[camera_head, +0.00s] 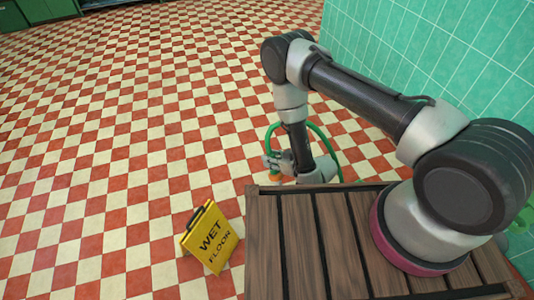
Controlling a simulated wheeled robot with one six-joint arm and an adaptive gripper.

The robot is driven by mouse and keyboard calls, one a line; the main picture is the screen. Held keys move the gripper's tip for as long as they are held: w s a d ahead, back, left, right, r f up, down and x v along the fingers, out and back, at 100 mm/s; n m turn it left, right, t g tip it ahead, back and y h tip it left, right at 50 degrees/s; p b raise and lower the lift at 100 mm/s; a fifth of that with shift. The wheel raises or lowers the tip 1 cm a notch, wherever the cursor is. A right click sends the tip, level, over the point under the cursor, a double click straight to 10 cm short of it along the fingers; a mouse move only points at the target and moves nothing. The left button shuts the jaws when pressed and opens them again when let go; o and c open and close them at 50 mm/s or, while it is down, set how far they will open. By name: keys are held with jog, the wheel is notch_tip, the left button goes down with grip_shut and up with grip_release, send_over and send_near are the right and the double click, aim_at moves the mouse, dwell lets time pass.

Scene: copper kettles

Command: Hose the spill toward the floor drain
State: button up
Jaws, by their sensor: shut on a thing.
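A green hose (325,137) loops up behind my gripper (271,165), over the tiled floor. My gripper is small in the picture, beyond the far edge of the slatted wooden top that carries my arm. It is shut on the hose's end, where a bit of orange (275,178) shows just below the fingers. My wrist and the wooden top hide part of the hose. I cannot make out a spill, a floor drain or a stream of water in this view.
A yellow wet floor sign (213,238) stands on the red and cream checkered floor (130,130), left of the wooden top. A green tiled wall (430,50) bounds the right side. Dark green cabinets (45,10) stand at the far left. The floor between is open.

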jog(key=w+d, duration=0.6)
jog(key=d, duration=0.4)
jog(key=w+d, duration=0.6)
jog(key=d, duration=0.4)
jog(key=shift+w+d, duration=0.15)
jog(key=shift+d, duration=0.2)
jog(key=shift+a, duration=0.15)
